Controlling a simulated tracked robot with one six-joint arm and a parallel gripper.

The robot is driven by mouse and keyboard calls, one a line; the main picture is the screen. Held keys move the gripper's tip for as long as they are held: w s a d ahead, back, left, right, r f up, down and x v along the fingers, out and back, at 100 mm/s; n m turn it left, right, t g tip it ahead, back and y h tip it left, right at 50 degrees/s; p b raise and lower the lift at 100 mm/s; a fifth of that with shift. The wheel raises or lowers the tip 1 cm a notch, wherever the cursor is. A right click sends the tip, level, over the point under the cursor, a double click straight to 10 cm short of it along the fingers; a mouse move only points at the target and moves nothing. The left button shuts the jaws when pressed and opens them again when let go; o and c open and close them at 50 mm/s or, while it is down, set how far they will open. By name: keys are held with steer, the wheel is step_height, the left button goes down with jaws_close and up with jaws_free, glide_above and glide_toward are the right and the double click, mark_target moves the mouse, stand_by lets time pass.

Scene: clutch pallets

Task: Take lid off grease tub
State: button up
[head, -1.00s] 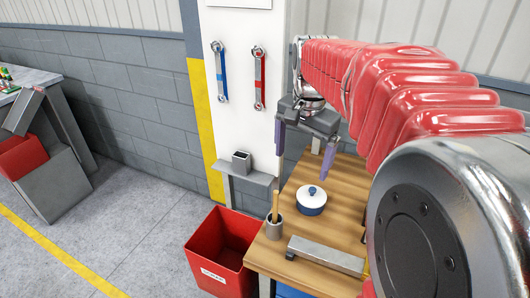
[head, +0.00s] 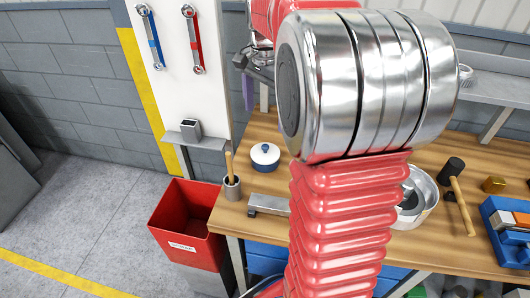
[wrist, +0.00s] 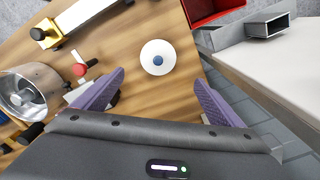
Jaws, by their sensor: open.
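The grease tub (head: 265,160) stands upright on the wooden bench near its left end. In the wrist view the lid (wrist: 147,62) shows from above, just beyond and between my fingertips. My gripper (wrist: 160,78) has two purple fingers spread wide apart with nothing between them. In the head view only part of my gripper (head: 248,88) shows, above and behind the tub; my arm hides the rest.
A pot with a wooden-handled tool (head: 231,187) and a metal bar (head: 268,204) are near the tub. A red bin (head: 184,222) stands left of the bench. A steel pan (head: 424,190), a mallet (head: 457,185) and a blue tray (head: 500,228) lie right. Wrenches (head: 150,38) hang on the panel.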

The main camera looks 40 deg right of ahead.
glide_above(266, 145)
steer(key=f, duration=0.7)
steer(key=shift+w, duration=0.2)
steer(key=shift+s+f, duration=0.2)
steer(key=shift+f, duration=2.35)
steer(key=c, duration=1.1)
steer(key=shift+r, duration=0.1)
step_height(266, 145, up, 10)
steer(key=shift+f, duration=0.1)
